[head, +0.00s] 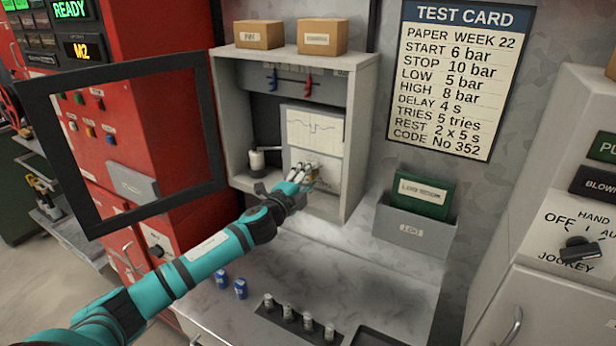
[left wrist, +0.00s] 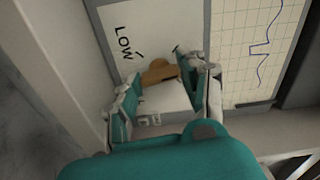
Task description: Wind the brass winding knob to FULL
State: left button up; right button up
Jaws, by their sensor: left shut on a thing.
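The brass winding knob (left wrist: 158,72) shows in the left wrist view as a small tan-brown piece between my left fingers, on a pale panel marked LOW (left wrist: 125,42) with a short tick. My left gripper (left wrist: 155,88) is shut on the knob. In the head view the left gripper (head: 304,178) reaches into the open grey cabinet (head: 360,110), at the lower part of the chart recorder (head: 315,124). Fingers hide most of the knob there. A FULL mark cannot be made out. My right gripper is in neither view.
The cabinet's dark-framed door (head: 100,72) stands open at the left. Red and blue levers (head: 308,84) are above. Two boxes (head: 322,37) sit on top. A grey bin (head: 412,230) is at the right.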

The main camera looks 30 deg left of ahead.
pick_arm(q)
jog(key=shift+m+p, duration=0.3)
jog(key=shift+m, duration=1.9)
jog(key=shift+f, duration=0.1)
jog(key=o, duration=1.2)
jog(key=shift+c, duration=0.2)
jog(key=shift+s, duration=0.1)
jog(key=s, duration=1.2)
jog(key=shift+d, duration=0.3)
jog(key=shift+w, duration=0.1)
